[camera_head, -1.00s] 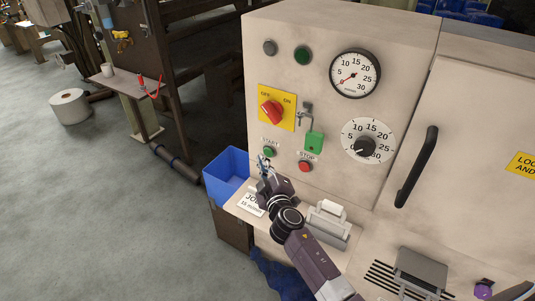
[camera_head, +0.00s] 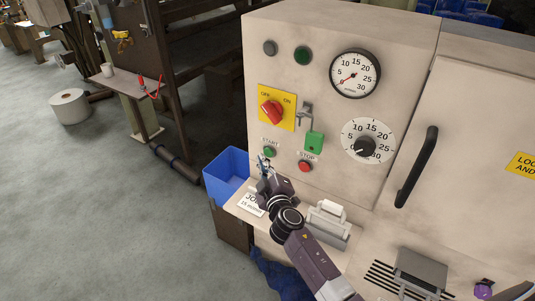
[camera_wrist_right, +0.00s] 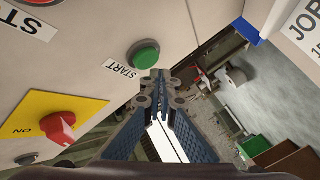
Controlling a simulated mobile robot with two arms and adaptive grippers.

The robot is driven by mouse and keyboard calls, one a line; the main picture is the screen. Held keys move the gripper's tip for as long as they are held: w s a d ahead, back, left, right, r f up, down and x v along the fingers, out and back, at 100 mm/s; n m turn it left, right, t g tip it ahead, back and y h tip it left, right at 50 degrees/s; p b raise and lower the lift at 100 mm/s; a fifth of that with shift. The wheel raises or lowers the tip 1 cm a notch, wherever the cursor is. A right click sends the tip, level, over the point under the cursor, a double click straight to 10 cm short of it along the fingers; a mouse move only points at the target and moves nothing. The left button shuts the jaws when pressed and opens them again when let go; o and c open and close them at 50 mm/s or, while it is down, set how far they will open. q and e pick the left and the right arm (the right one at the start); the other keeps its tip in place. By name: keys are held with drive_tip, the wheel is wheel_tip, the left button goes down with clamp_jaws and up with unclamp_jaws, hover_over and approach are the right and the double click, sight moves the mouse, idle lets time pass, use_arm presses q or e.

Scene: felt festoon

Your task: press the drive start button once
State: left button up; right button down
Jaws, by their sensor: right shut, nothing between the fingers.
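The green start button (camera_head: 269,151) sits on the cream control panel, under a START label. It also shows in the right wrist view (camera_wrist_right: 145,54), upper middle, next to its START label. My right gripper (camera_head: 263,160) is shut and empty, just below the start button in the head view. In the right wrist view its closed fingertips (camera_wrist_right: 158,75) are close beside the button; I cannot tell whether they touch it. The button looks unlit. My left gripper is not in view.
The red stop button (camera_head: 305,166) is right of the start button. Above are the red rotary switch (camera_head: 272,111) on its yellow plate and a green tag (camera_head: 314,142). A blue bin (camera_head: 226,176) stands left of the shelf, which holds a job card (camera_head: 250,203).

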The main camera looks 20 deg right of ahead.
drive_tip(key=shift+w+d, duration=0.1)
drive_tip(key=shift+w+d, duration=0.15)
drive_tip(key=shift+d, duration=0.1)
drive_tip(key=shift+w+d, duration=0.35)
drive_tip(key=shift+d, duration=0.1)
idle(1.0)
idle(0.4)
drive_tip(key=shift+s+a, duration=0.65)
drive_tip(key=shift+a, duration=0.1)
drive_tip(key=s+a, duration=0.1)
drive_tip(key=a, duration=0.1)
drive_tip(key=s+a+b, duration=0.1)
drive_tip(key=s+a, duration=0.1)
idle(0.3)
